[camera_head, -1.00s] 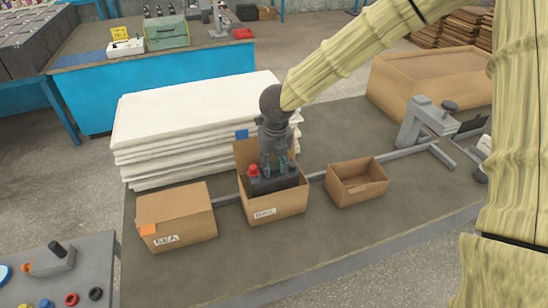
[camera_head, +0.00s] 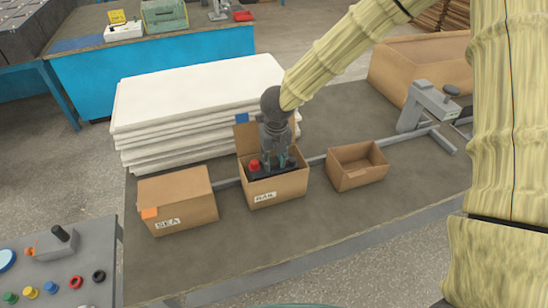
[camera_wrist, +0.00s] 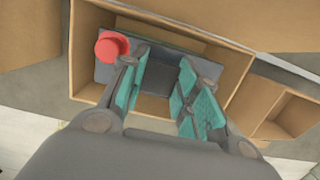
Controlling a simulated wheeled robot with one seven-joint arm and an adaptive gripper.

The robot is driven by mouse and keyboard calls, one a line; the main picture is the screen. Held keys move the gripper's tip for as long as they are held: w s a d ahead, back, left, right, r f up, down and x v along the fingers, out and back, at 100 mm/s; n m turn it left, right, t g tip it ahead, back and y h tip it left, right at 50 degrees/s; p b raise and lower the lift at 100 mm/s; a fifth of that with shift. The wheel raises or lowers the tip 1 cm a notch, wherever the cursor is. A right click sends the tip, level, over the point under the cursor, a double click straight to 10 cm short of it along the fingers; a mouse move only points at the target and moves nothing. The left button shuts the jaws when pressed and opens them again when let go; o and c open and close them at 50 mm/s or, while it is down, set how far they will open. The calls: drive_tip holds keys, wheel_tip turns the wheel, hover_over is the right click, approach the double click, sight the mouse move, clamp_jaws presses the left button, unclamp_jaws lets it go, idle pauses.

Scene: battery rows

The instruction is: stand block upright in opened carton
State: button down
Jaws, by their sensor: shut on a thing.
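The block (camera_head: 264,175) is dark grey with a red cap (camera_head: 254,165) on its top. It is inside the opened carton (camera_head: 278,191), the middle of three boxes, with its top near the rim. My gripper (camera_head: 274,160) reaches down into the carton and is shut on the block. In the wrist view, the block (camera_wrist: 106,73) lies between and behind the teal finger pads (camera_wrist: 165,88), with the red cap at upper left. The block's bottom is hidden by the carton walls, so I cannot tell whether it touches the floor.
A closed carton marked SEA (camera_head: 178,206) stands at left. A small open box (camera_head: 357,170) stands at right. White stacked sheets (camera_head: 200,105) lie behind. A grey clamp stand (camera_head: 425,105) and large brown carton (camera_head: 425,62) are farther right. A button panel (camera_head: 60,275) is at front left.

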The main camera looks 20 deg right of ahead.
drive_tip(key=shift+f, duration=0.35)
drive_tip(key=shift+w, duration=0.1)
drive_tip(key=c, duration=1.1)
unclamp_jaws()
drive_tip(key=shift+o, duration=0.2)
drive_tip(key=shift+r, duration=0.35)
wheel_tip(320, 180, up, 12)
drive_tip(key=s, duration=0.2)
drive_tip(key=shift+r+b, duration=0.15)
drive_tip(key=shift+b, duration=0.2)
